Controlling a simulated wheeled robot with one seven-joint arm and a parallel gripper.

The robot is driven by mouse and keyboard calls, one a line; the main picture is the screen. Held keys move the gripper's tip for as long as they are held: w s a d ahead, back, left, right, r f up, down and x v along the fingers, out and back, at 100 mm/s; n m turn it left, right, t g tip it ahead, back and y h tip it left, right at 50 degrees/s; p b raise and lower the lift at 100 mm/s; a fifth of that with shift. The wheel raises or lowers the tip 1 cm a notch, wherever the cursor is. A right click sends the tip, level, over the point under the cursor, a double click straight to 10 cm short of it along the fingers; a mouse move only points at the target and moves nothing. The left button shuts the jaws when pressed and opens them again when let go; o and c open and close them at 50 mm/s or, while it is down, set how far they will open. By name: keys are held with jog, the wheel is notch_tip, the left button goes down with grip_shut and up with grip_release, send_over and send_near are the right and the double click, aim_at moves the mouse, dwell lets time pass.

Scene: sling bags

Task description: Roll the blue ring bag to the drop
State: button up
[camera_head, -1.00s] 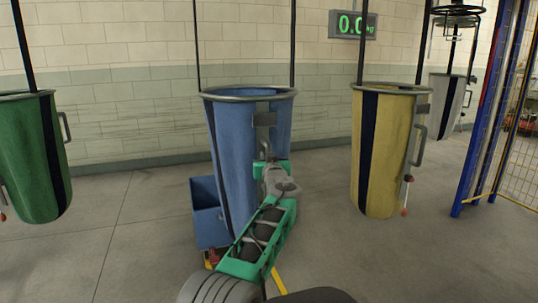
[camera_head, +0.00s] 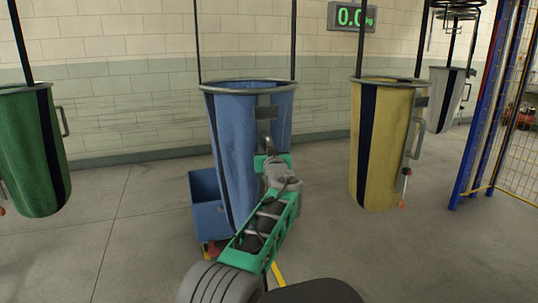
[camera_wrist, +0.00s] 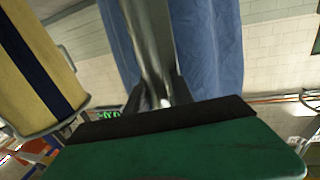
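The blue ring bag (camera_head: 232,150) hangs upright from two dark straps in the middle of the head view. A metal ring forms its rim, and a grey handle is on its near right side. My gripper (camera_head: 268,160) is at this handle. In the wrist view, the dark fingers of my gripper (camera_wrist: 160,98) lie close on both sides of the metal handle (camera_wrist: 150,45) and appear shut on it. Blue bag cloth (camera_wrist: 215,45) fills the area behind. My arm hides the bag's lower right part. I cannot make out the drop.
A yellow bag (camera_head: 378,150) hangs to the right, a green bag (camera_head: 25,150) to the left, and a pale bag (camera_head: 442,98) farther back. A blue bin (camera_head: 206,205) stands beside the blue bag. A blue post and yellow mesh fence (camera_head: 475,120) edge the right.

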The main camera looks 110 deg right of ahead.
jog(key=w+a+b, duration=0.1)
jog(key=a, duration=0.6)
dwell(0.9)
